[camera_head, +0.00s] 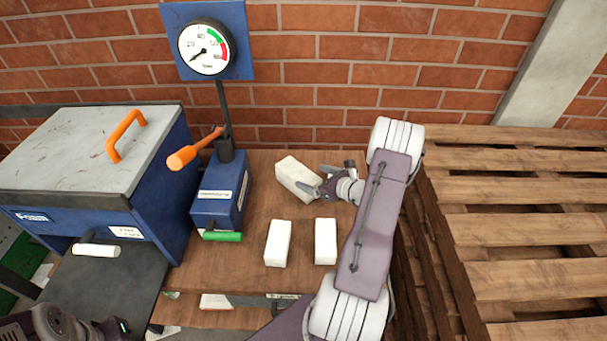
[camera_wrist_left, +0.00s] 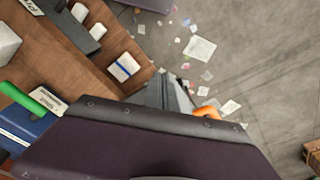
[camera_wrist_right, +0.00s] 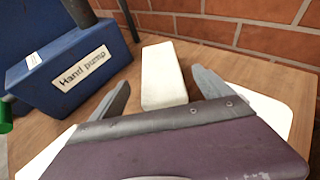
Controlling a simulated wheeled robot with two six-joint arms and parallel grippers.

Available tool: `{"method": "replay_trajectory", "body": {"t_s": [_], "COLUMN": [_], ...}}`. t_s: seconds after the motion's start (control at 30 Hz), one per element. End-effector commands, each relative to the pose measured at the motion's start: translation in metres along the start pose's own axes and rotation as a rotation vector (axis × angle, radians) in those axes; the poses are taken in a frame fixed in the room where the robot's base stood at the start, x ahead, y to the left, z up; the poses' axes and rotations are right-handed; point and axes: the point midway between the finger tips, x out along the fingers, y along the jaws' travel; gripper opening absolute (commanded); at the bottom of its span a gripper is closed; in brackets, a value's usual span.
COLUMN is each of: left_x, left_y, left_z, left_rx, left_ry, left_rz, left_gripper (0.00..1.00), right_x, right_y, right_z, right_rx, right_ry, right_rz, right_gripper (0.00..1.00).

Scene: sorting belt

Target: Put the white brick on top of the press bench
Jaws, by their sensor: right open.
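A white brick (camera_head: 297,177) lies at an angle on a wooden surface (camera_head: 255,185), near the brick wall. Two more white bricks stand nearer the front, a left one (camera_head: 278,243) and a right one (camera_head: 325,241). My right gripper (camera_head: 311,189) is open at the rear brick. In the right wrist view this brick (camera_wrist_right: 163,76) shows ahead, between the spread fingers (camera_wrist_right: 160,88); I cannot tell whether they touch it. My left gripper (camera_wrist_left: 170,92) has its fingers close together, with nothing visible in them. No readable label shows which surface is the press bench.
A blue hand pump (camera_head: 220,190) with a gauge (camera_head: 206,48) stands left of the bricks. A blue box (camera_head: 100,165) with a grey top and orange handle is farther left. Pallets (camera_head: 520,220) are stacked at right. A blue-striped white block (camera_wrist_left: 124,67) lies lower down.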

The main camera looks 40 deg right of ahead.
Motion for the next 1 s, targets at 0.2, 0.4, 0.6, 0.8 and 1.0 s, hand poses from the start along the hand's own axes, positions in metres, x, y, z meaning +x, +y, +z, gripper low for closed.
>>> {"method": "replay_trajectory", "body": {"t_s": [0.2, 0.4, 0.6, 0.8, 1.0], "left_x": [0.0, 0.0, 0.0, 0.0, 0.0], "left_y": [0.0, 0.0, 0.0, 0.0, 0.0], "left_z": [0.0, 0.0, 0.0, 0.0, 0.0], "left_rx": [0.0, 0.0, 0.0, 0.0, 0.0], "left_ry": [0.0, 0.0, 0.0, 0.0, 0.0], "left_rz": [0.0, 0.0, 0.0, 0.0, 0.0], "left_gripper": [0.0, 0.0, 0.0, 0.0, 0.0], "right_x": [-0.032, -0.037, -0.024, -0.114, -0.144], "right_y": [0.0, 0.002, 0.133, 0.285, 0.287], "right_z": [0.0, 0.0, 0.016, -0.025, -0.023], "right_rx": [0.001, -0.003, -0.352, -1.415, -2.355], "right_ry": [0.001, 0.002, 0.13, 0.292, 0.157], "right_rz": [-0.002, 0.006, 0.427, 1.221, 1.527], "right_gripper": [0.9, 0.9, 0.9, 0.9, 0.9]}}
